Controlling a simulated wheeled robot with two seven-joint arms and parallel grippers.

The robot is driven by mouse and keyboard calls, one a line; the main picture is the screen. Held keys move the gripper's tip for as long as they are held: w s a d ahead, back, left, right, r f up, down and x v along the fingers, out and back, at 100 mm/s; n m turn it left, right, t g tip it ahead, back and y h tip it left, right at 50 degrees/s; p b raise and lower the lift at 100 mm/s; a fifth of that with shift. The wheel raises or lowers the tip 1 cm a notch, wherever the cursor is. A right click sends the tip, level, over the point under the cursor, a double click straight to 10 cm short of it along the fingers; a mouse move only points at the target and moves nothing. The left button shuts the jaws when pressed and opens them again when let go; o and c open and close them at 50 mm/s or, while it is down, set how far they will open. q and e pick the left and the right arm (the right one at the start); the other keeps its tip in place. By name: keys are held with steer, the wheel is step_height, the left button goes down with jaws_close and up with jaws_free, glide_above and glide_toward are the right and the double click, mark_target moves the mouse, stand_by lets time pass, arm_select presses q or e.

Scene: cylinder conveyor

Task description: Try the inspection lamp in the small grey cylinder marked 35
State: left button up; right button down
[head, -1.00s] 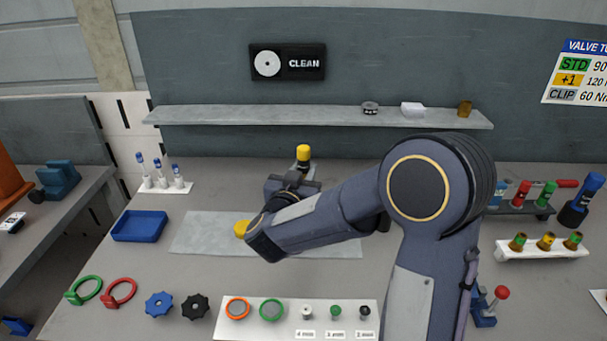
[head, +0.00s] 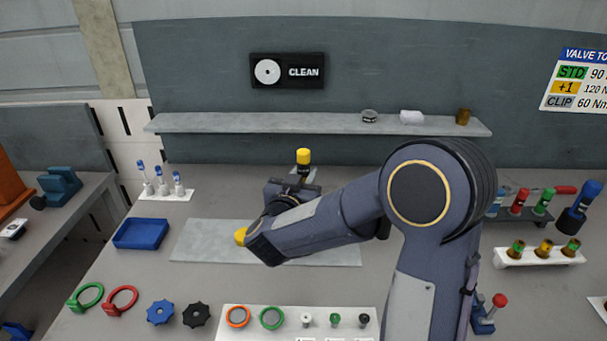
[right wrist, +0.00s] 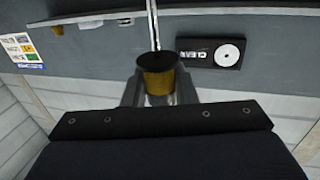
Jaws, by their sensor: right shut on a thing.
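My right gripper (head: 302,174) is shut on a yellow-headed tool (head: 303,157) with a dark band, perhaps the inspection lamp, held upright over the back of the bench. In the right wrist view, the gripper (right wrist: 158,95) has a finger on each side of the tool's yellow body (right wrist: 158,82). A thin shiny rod (right wrist: 153,25) runs from its dark end toward the top of that picture. I cannot make out a small grey cylinder marked 35. My right arm hides part of the bench. My left gripper is not in view.
A blue tray (head: 142,233) and a grey mat (head: 200,240) lie at left and middle. Rings, knobs and a white plate (head: 290,321) line the front. Racks (head: 543,255) stand at right. A wall shelf (head: 250,123) runs behind. The bench between tray and rings is clear.

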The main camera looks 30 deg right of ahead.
mark_target(303, 151)
steer(key=shift+r+p, duration=3.7)
steer(key=shift+r, duration=0.6)
steer(key=shift+f, duration=0.1)
